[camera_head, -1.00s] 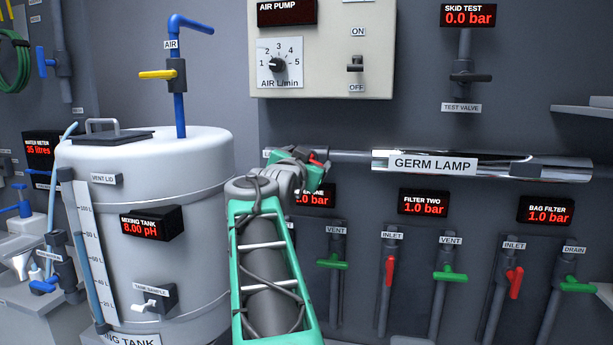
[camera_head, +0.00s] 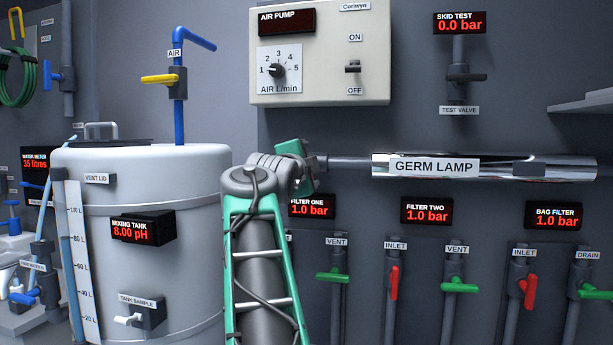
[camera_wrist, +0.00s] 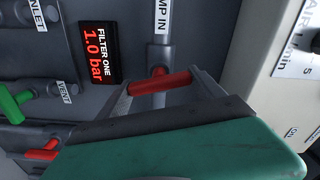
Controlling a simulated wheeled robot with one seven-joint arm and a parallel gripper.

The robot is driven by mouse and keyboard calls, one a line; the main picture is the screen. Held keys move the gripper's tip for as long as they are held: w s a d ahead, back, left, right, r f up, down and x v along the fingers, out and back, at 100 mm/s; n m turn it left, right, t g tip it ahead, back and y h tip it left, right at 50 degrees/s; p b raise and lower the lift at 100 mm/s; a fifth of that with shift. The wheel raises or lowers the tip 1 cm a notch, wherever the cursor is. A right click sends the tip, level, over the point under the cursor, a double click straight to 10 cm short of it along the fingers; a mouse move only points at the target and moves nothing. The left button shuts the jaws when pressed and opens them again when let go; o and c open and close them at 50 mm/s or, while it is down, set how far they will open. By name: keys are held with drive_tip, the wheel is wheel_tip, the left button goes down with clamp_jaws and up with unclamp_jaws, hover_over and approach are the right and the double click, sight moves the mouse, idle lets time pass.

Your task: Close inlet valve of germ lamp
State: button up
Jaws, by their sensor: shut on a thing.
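The germ lamp (camera_head: 545,168) is a shiny horizontal tube with a white label on the wall. A grey pipe (camera_head: 350,163) runs into its left end. In the wrist view this pipe (camera_wrist: 161,25) carries a label ending in "MP IN" (camera_wrist: 163,17). A red valve handle (camera_wrist: 160,83) lies crosswise to the pipe there. My gripper (camera_wrist: 158,90) is shut on this red handle, one finger at each side. In the head view my gripper (camera_head: 296,162) is at the pipe's left end and hides the handle.
The filter one display (camera_head: 312,207) is just below my gripper, with the air pump panel (camera_head: 330,90) above. The mixing tank (camera_head: 150,185) stands to the left. Green and red valve handles, such as the filter two inlet (camera_head: 394,283), line the wall below.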

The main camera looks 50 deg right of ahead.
drive_tip(key=shift+f+m+b, duration=0.15)
drive_tip(key=shift+m+b, duration=0.5)
drive_tip(key=shift+m, duration=0.55)
drive_tip(key=o, duration=1.4)
drive_tip(key=shift+s, duration=0.1)
drive_tip(key=shift+c, duration=0.2)
drive_tip(key=shift+a, duration=0.1)
drive_tip(key=b+v, duration=0.1)
drive_tip(key=v, duration=0.6)
drive_tip(key=shift+s+a, duration=0.2)
drive_tip(key=shift+a, duration=0.1)
